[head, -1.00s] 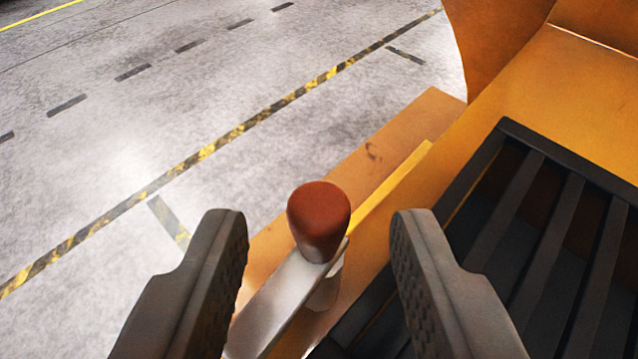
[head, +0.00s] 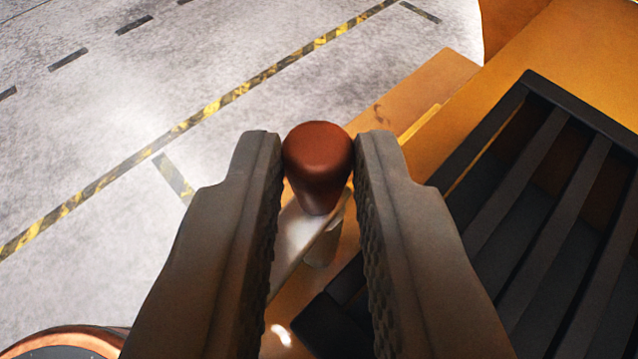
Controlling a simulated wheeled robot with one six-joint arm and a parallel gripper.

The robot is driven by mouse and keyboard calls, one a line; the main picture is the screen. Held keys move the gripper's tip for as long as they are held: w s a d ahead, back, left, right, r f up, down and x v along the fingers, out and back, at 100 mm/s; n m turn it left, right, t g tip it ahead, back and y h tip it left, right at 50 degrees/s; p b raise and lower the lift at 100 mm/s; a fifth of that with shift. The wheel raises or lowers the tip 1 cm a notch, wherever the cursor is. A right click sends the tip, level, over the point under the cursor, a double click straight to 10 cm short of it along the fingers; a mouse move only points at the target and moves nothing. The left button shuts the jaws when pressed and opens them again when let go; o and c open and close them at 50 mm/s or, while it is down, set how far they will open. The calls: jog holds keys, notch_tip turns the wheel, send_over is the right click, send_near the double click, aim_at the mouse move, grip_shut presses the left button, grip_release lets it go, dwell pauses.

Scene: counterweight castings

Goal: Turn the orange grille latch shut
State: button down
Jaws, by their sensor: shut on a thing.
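The latch has a rounded red-brown knob (head: 317,165) on a pale metal lever arm (head: 297,232). My gripper (head: 318,170) is shut on the knob, with one dark ridged finger on each side. The lever runs down and left from the knob, and the left finger hides part of it. A short pale post (head: 325,245) shows under the lever. The black slatted grille (head: 545,190) lies to the right, set in the orange-yellow casting (head: 505,70). The right finger covers part of the grille's near edge.
A ledge of the casting (head: 425,90) runs behind the knob. Open grey concrete floor (head: 90,130) with a yellow-and-black striped line (head: 200,118) lies to the left. A round orange-rimmed object (head: 65,345) shows at the bottom left corner.

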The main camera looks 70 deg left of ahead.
jog(key=shift+w+n+g+y, duration=0.15)
jog(key=shift+w+n+g, duration=0.05)
jog(key=shift+n+g, duration=0.8)
jog(key=shift+w+n+g+y, duration=0.1)
jog(key=shift+w+n+g, duration=0.1)
jog(key=shift+n+g, duration=0.8)
jog(key=shift+w+n+g+y, duration=0.2)
jog(key=shift+n+g, duration=0.5)
jog(key=shift+g, duration=0.5)
jog(key=c, duration=1.3)
grip_release()
jog(key=v, duration=1.7)
jog(key=shift+d, duration=0.2)
jog(key=shift+w+r, duration=0.1)
